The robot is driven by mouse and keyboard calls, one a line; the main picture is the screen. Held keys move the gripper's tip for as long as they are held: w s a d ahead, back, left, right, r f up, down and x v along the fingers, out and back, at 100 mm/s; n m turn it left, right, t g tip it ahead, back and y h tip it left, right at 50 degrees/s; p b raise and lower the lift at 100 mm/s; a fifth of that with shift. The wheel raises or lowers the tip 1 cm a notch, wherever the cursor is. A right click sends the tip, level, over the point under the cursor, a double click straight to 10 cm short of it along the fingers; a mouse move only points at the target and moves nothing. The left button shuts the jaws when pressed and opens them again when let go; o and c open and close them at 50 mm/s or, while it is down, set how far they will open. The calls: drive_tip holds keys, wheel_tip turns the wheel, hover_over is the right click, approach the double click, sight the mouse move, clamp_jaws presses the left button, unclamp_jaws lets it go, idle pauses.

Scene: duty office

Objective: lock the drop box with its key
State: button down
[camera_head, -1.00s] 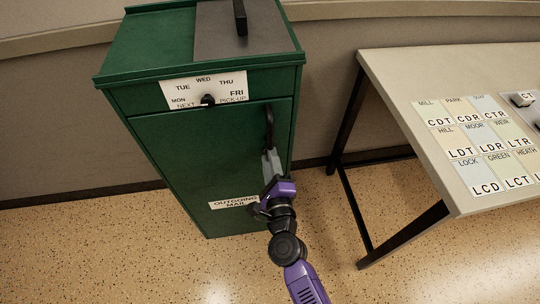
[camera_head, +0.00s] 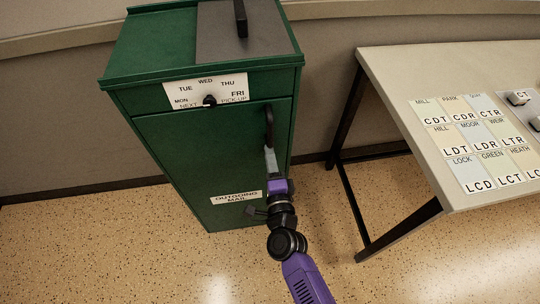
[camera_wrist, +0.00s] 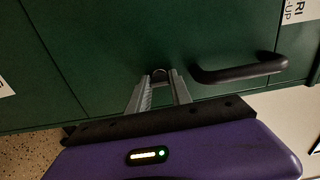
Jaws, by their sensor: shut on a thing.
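The drop box (camera_head: 200,155) is a green metal cabinet with its front door closed. A black bar handle (camera_head: 269,128) stands on the door's right side and also shows in the wrist view (camera_wrist: 238,72). My gripper (camera_head: 270,151) is at the door just below this handle. In the wrist view its grey fingers (camera_wrist: 159,82) are shut on a small dark rounded piece, which looks like the key's head (camera_wrist: 159,75), against the green door. The key's shaft and the lock are hidden, so how deep the key sits cannot be told.
A black dial (camera_head: 209,101) sits on the day label above the door. An "Outgoing mail" label (camera_head: 236,197) is low on the door. A table (camera_head: 400,85) with lettered cards (camera_head: 470,135) stands to the right. Speckled floor (camera_head: 100,250) is clear in front.

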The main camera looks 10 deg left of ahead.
drive_tip(key=c, duration=1.2)
unclamp_jaws()
drive_tip(key=shift+o, duration=0.2)
drive_tip(key=v, duration=0.8)
drive_tip(key=shift+w, duration=0.1)
